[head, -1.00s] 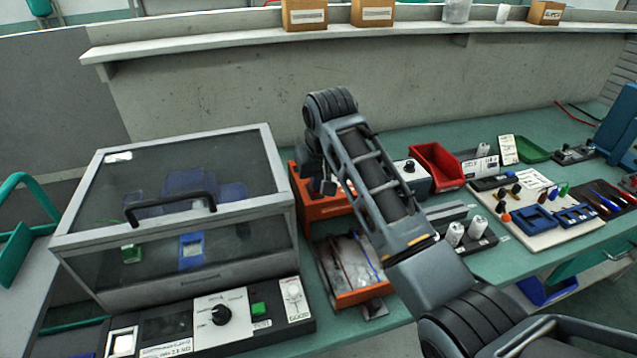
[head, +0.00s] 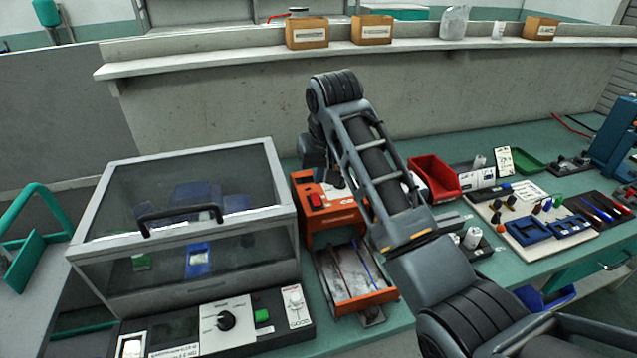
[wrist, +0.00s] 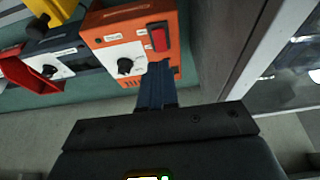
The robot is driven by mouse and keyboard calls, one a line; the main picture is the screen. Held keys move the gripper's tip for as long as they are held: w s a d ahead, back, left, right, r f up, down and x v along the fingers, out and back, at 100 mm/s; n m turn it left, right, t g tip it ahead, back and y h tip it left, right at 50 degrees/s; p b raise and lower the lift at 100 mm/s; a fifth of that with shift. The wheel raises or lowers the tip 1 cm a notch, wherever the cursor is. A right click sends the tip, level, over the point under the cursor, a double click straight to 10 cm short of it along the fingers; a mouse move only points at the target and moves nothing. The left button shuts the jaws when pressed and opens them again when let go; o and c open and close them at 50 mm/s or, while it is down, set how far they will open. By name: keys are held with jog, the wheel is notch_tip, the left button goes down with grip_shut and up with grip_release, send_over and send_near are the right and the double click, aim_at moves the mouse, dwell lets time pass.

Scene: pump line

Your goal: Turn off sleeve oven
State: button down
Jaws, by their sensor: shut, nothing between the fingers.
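The orange unit (head: 324,214), which looks like the sleeve oven, stands on the green bench behind a metal tray (head: 352,275) holding thin coloured strips. Its name is not legible. Its red rocker switch (head: 316,200) shows on it. In the wrist view the orange front (wrist: 108,42) carries a black knob (wrist: 125,65) and the red rocker switch (wrist: 158,37). My gripper (wrist: 158,70) is shut and empty, its blue fingertips close below the switch; contact cannot be told. In the head view my arm hides the fingertips and part of the unit. Which way the rocker is pressed is unclear.
A glass-lidded grey box (head: 190,225) stands close on the left, with a knob panel (head: 225,320) in front. A red bin (head: 434,178) and a small knob unit (wrist: 60,62) are on the other side. A concrete wall with a shelf (head: 370,50) rises behind.

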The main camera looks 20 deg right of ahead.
jog(key=s+v, duration=0.1)
jog(key=v, duration=0.6)
jog(key=shift+s+f+b, duration=0.25)
jog(key=shift+f+b, duration=0.05)
jog(key=shift+b, duration=0.15)
jog(key=shift+d, duration=0.1)
